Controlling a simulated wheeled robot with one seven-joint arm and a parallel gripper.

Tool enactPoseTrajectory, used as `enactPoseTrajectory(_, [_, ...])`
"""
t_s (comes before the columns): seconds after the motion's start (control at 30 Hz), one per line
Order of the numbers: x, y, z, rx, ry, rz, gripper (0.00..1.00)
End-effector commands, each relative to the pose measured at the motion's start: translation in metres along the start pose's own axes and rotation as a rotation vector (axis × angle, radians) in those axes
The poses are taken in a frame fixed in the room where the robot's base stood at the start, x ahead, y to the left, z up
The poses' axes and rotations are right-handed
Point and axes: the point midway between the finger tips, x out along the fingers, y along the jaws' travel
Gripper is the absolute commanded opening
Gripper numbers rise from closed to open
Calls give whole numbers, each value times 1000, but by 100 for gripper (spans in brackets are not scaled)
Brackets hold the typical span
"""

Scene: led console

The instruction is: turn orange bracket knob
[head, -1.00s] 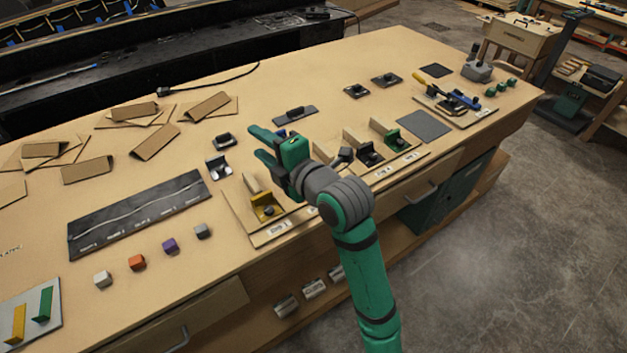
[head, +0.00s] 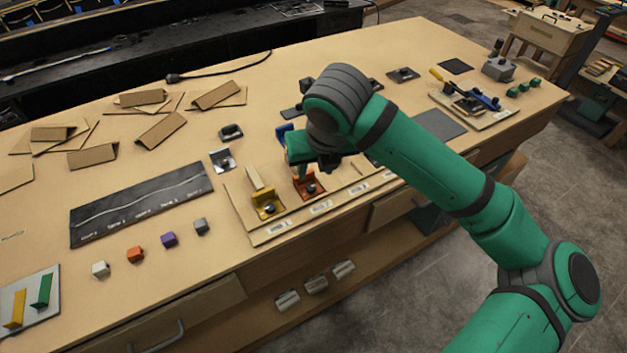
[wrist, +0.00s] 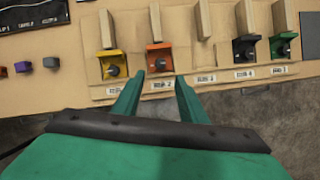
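The orange bracket (head: 309,184) stands on the wooden board in the middle of the bench, with a dark knob (head: 312,189) at its front. In the wrist view the orange bracket (wrist: 159,52) and its dark knob (wrist: 160,65) lie just beyond my fingertips, roughly centred between them. My gripper (wrist: 157,85) is open and empty, its two green fingers apart on either side of the line to the knob. In the head view my wrist hangs behind and above the bracket, and the fingertips are hard to make out. No contact with the knob shows.
A yellow bracket (wrist: 113,63) with a knob stands left of the orange one. Black (wrist: 245,50) and green (wrist: 284,45) brackets stand to the right. Wooden posts (wrist: 155,22) rise behind them. Small coloured blocks (head: 168,239) sit left on the bench.

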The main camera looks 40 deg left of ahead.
Motion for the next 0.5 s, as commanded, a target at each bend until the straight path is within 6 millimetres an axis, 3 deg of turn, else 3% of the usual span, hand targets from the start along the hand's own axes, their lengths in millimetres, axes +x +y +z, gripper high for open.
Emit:
enactPoseTrajectory(0.17, [14,-3,-2,-2,8,-5,39])
enactPoseTrajectory(0.5, [72,-5,-3,2,6,-5,39])
